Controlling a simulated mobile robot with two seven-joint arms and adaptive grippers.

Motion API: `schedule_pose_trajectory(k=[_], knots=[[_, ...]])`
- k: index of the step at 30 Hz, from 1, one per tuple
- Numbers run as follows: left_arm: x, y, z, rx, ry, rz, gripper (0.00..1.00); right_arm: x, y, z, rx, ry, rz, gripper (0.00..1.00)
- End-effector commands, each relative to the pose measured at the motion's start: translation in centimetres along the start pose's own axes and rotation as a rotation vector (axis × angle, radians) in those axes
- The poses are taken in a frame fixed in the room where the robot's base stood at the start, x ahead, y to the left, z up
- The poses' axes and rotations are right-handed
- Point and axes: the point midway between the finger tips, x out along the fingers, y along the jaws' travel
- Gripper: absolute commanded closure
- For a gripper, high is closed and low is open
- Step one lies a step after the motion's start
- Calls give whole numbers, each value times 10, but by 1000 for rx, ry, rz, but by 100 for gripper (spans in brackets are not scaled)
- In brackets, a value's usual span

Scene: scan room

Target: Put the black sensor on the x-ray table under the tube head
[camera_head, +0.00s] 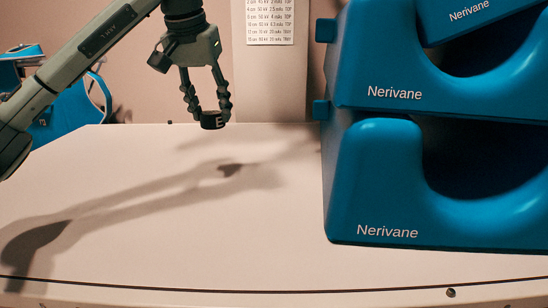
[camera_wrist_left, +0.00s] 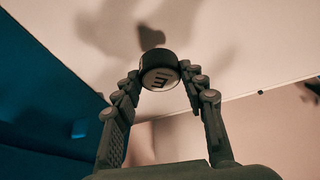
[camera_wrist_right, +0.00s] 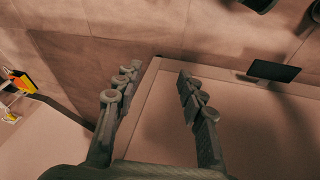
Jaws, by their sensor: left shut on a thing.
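In the left wrist view, the sensor (camera_wrist_left: 160,70) sits between the fingertips. The broad pale table (camera_head: 190,225) lies below, with the arm's shadow across it. My right gripper (camera_wrist_right: 153,82) is open, with nothing between its fingers; it is outside the head view. I cannot make out the tube head in any view.
A blue object (camera_head: 72,112) stands at the back left. A printed chart (camera_head: 270,18) hangs behind. The table's left and middle are clear.

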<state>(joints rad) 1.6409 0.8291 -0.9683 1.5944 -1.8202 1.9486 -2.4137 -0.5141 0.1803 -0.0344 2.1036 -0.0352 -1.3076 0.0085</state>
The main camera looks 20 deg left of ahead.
Motion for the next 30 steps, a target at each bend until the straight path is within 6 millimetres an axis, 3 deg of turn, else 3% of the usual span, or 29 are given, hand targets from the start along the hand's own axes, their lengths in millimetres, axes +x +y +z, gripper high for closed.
schedule_pose_trajectory(k=[16, 23, 30], knots=[[78, 90, -26, 1, -3, 1, 95, 15, -4, 13, -4, -24, -11, 60], [91, 99, -27, 1, -1, 0, 95, 20, -6, 7, 0, -12, -15, 60], [121, 99, -13, 2, -4, 1, 95, 19, -7, 3, 3, -7, -17, 60]])
